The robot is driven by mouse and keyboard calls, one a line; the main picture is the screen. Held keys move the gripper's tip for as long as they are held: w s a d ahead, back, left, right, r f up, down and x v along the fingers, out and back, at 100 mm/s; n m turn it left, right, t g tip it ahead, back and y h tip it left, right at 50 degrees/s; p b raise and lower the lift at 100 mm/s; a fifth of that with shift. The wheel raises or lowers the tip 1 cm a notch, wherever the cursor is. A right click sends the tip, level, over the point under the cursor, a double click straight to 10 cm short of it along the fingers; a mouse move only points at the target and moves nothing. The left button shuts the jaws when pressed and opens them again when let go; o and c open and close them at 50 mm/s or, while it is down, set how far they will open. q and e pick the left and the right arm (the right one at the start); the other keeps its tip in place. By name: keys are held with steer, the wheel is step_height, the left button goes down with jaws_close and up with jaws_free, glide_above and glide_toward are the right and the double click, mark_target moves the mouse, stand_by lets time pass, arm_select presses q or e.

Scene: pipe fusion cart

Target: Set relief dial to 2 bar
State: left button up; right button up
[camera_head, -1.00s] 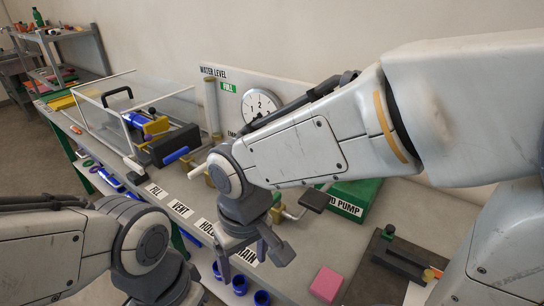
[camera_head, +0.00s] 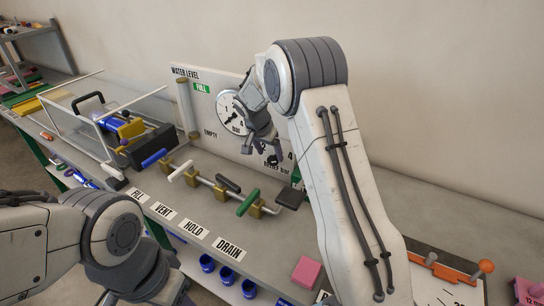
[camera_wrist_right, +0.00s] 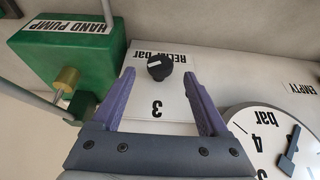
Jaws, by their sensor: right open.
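The relief dial is a small black knob with a white mark (camera_wrist_right: 160,67), on a white panel in the right wrist view. The "RELIEF bar" lettering and a "3" beside it appear upside down there. My right gripper (camera_head: 264,147) is open and empty, facing the panel. In the right wrist view its two purple fingers (camera_wrist_right: 159,76) point toward the knob, one on each side in the picture; contact cannot be told. My left arm shows at lower left, its gripper out of frame.
A round bar gauge (camera_wrist_right: 274,141) is beside the dial, close to one finger in the picture. The green hand pump (camera_wrist_right: 67,55) is on the other side. Valve handles (camera_head: 215,184) line the bench in front of the panel. A pink block (camera_head: 307,271) lies nearer.

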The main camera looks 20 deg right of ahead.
mark_target(271, 158)
steer(key=shift+p+x, duration=0.4)
steer(key=shift+x, duration=1.7)
jaws_close()
